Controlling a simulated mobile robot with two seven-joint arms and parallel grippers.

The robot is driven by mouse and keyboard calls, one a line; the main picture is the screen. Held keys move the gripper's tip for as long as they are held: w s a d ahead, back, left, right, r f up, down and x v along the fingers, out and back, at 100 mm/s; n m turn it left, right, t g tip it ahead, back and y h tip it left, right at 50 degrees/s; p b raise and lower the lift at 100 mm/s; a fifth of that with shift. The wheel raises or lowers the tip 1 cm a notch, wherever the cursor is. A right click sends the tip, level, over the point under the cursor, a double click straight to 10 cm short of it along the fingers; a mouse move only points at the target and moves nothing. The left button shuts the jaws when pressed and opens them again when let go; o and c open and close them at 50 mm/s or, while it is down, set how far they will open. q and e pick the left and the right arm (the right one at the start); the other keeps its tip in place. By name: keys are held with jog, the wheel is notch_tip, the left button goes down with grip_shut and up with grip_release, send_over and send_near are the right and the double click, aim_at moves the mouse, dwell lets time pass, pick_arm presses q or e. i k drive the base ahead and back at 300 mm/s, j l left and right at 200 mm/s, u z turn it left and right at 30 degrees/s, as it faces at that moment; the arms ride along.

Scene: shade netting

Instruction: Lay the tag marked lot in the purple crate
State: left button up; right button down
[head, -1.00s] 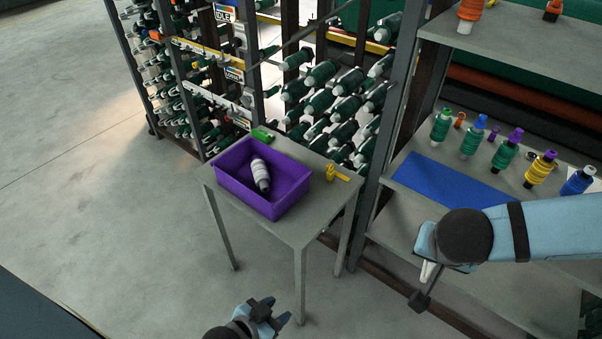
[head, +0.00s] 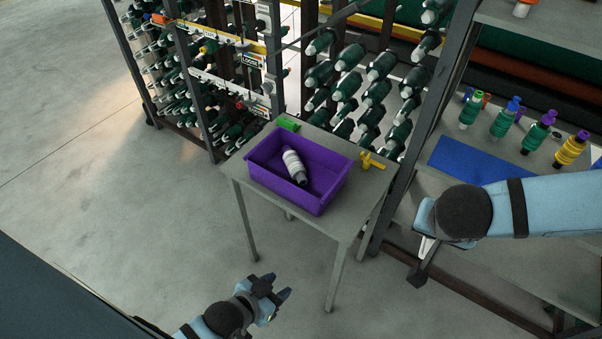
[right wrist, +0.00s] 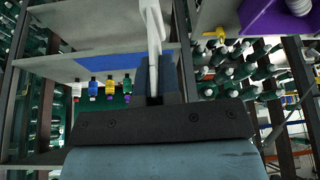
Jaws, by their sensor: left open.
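The purple crate (head: 334,188) stands open on a small grey table and holds one white and grey spool (head: 294,165). The crate's corner also shows in the right wrist view (right wrist: 262,17). I cannot make out a tag marked lot in either view. My left gripper (head: 272,289) is open and empty, low in front of the table. My right gripper (head: 422,262) is right of the table, before the shelf. A slim white piece (right wrist: 153,35) runs along its fingers in the right wrist view; I cannot tell whether it is held or what it is.
A green item (head: 288,124) and a yellow item (head: 371,161) lie beside the crate on the table (head: 345,220). A spool rack with labelled rails (head: 230,88) stands behind. The right shelf bears a blue mat (head: 470,160) and several coloured spools. Floor at left is clear.

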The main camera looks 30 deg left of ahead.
aim_at(321, 191)
jog(key=i+j+z, duration=0.1)
jog(key=j, duration=0.85)
jog(key=i+j, duration=0.15)
jog(key=j, duration=0.15)
jog(key=i+j+z, duration=0.1)
jog(key=j, duration=0.2)
jog(key=i+j, duration=0.1)
jog(key=j, duration=0.2)
jog(key=i+j+z, duration=0.1)
jog(key=i+j, duration=0.2)
